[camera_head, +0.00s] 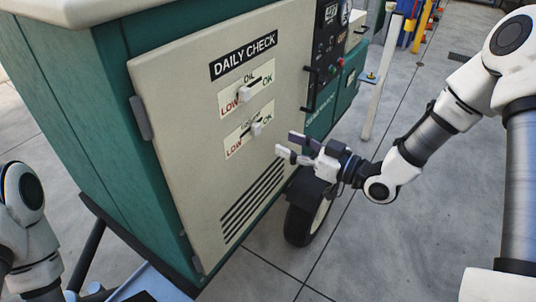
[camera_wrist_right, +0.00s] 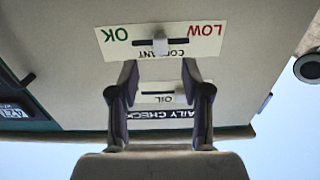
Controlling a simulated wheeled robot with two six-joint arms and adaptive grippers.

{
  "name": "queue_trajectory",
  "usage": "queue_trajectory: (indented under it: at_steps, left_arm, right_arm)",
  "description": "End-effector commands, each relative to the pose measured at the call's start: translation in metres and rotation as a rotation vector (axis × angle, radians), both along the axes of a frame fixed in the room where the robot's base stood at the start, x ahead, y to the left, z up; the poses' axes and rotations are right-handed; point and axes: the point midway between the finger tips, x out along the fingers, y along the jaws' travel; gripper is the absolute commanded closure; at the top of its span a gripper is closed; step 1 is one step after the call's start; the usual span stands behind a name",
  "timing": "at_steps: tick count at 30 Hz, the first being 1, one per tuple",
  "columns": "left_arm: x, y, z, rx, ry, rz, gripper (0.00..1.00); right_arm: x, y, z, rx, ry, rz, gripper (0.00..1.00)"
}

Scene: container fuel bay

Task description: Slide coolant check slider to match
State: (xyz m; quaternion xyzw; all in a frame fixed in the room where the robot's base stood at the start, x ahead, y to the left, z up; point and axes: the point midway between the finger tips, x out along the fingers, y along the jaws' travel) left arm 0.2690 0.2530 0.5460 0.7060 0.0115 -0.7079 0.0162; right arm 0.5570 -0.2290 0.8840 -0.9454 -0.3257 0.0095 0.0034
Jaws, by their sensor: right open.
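The coolant slider's white knob (camera_head: 257,129) sits on the lower label plate of a beige door. The wrist view shows this knob (camera_wrist_right: 160,46) upside down, near the middle of its dark slot, between green OK and red LOW. Above it on the door is the oil slider's white knob (camera_head: 244,95), on the LOW side of its slot; it also shows in the wrist view (camera_wrist_right: 180,94). My right gripper (camera_head: 286,144) is open and empty, to the right of and slightly below the coolant knob, apart from it. My left gripper is out of view.
The beige door (camera_head: 180,150) belongs to a green cabinet, with a DAILY CHECK sign (camera_head: 243,55) above the sliders and dark vent slots (camera_head: 253,200) below. A wheel (camera_head: 303,215) stands below my right gripper. A control panel (camera_head: 330,40) is at the upper right.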

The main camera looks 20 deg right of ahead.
Motion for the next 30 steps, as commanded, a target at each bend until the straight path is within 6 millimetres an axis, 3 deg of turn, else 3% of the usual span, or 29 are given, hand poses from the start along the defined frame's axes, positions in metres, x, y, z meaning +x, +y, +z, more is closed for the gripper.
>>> queue_trajectory:
  at_steps: [1, 5, 16, 26, 30]
  left_arm:
    - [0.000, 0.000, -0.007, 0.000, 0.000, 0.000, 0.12]
    - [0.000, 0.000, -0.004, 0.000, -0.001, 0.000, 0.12]
    - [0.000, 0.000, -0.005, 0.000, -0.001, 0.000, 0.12]
    - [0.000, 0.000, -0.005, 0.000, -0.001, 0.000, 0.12]
    - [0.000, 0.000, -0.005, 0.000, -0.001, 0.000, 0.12]
  right_arm:
    - [0.002, -0.001, 0.002, 0.004, -0.020, -0.004, 0.52]
    - [0.009, 0.005, 0.009, -0.003, -0.024, 0.000, 0.52]
    - [0.057, 0.043, 0.008, -0.003, -0.020, 0.000, 0.52]
    - [0.064, 0.048, 0.008, 0.001, -0.019, -0.002, 0.52]
    - [0.064, 0.048, 0.008, 0.001, -0.019, -0.002, 1.00]
